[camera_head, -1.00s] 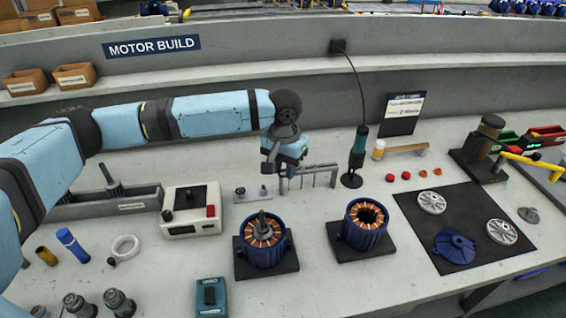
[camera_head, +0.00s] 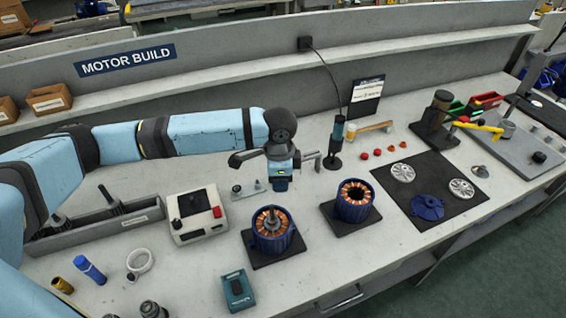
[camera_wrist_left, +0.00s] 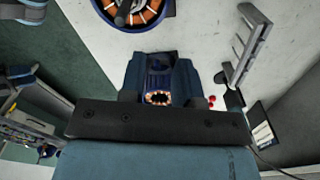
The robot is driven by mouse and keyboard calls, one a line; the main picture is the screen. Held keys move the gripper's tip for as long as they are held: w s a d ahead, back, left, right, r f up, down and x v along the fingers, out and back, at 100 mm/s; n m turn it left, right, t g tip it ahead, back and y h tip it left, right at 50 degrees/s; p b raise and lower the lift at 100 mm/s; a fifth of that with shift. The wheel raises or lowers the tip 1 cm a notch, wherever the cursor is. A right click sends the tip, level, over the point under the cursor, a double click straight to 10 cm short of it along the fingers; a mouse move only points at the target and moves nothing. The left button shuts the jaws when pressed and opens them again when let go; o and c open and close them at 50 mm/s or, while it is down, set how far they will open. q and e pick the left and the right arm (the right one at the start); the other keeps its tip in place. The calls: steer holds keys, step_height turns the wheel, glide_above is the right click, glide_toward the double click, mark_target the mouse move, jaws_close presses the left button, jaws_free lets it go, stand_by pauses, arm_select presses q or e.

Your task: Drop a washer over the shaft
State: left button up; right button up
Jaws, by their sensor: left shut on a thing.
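My left gripper (camera_head: 280,184) points down over the bench, behind the left blue stator. It is shut on a small dark piece at its fingertips, likely a washer; its shape is mostly hidden. The wrist view shows the dark blue fingers (camera_wrist_left: 160,68) close together. The left blue stator (camera_head: 262,243) with copper windings stands on a black pad, and an upright grey shaft (camera_head: 271,220) rises from its middle. This stator also shows at the top of the wrist view (camera_wrist_left: 105,12). The gripper is apart from the shaft. My right gripper is not in view.
A second stator (camera_head: 354,207) without a shaft stands to the right. A small plate with pegs (camera_head: 248,190) lies beside the gripper. A white control box (camera_head: 196,213) is to the left. A grey rack (camera_wrist_left: 252,45) stands close by. A teal box (camera_head: 238,290) lies in front.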

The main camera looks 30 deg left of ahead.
mark_target(272, 206)
arm_select(q)
steer(key=s+r+m+p, duration=0.1)
steer(key=m+p, duration=0.1)
steer(key=m, duration=0.2)
steer(key=s+r+m+p, duration=0.1)
steer(key=s+m+p, duration=0.1)
steer(key=m+p, duration=0.1)
steer(key=s+r+m+p, duration=0.1)
steer(key=m+p, duration=0.1)
steer(key=m, duration=0.3)
steer(key=shift+s, duration=0.4)
steer(key=shift+f, duration=0.3)
step_height(272, 206, down, 3)
steer(key=b, duration=0.3)
steer(key=shift+b, duration=0.3)
steer(key=shift+f+b, duration=0.55)
steer(key=shift+b, duration=0.15)
steer(key=shift+r, duration=0.1)
steer(key=shift+p, duration=0.4)
